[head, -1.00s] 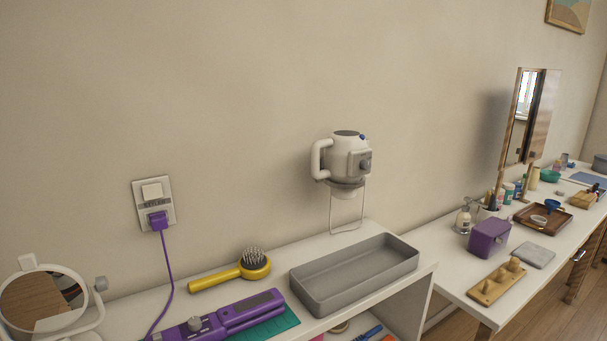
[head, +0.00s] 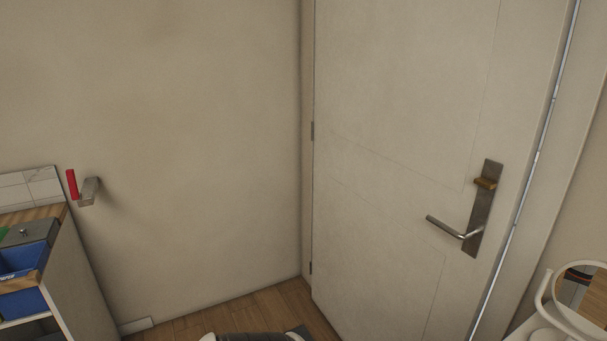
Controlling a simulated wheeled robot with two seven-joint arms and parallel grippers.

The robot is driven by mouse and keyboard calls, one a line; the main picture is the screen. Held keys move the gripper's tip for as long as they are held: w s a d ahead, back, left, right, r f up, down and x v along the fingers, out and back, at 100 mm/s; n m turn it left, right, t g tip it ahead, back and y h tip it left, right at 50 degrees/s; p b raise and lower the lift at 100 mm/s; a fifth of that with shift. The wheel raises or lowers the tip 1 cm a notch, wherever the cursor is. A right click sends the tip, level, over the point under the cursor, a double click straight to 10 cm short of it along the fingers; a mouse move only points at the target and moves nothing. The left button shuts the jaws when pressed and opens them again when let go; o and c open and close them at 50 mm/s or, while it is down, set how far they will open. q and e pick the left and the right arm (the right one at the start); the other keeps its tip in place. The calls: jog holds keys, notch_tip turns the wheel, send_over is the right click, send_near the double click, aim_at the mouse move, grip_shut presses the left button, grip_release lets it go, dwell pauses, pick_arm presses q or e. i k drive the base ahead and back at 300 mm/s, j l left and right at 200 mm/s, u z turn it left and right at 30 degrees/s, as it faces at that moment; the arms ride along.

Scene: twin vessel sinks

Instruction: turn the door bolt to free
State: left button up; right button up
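The door bolt (head: 485,183) is a small brass-coloured turn piece near the top of a dark metal plate (head: 481,215) on the white door (head: 395,130). It appears to lie roughly crosswise on the plate. A silver lever handle (head: 445,228) sticks out to the left below it. The door looks closed or nearly so; a thin bright line runs along its right edge. Neither of my grippers is in the head view.
A round mirror (head: 583,292) on a white stand is at the lower right. A shelf unit with a blue bin (head: 25,262) stands at the left. A red-handled wall fitting (head: 80,188) juts from the wall. The wooden floor (head: 240,315) shows before the door.

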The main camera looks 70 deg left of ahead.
aim_at(481, 181)
jog(key=u, duration=1.95)
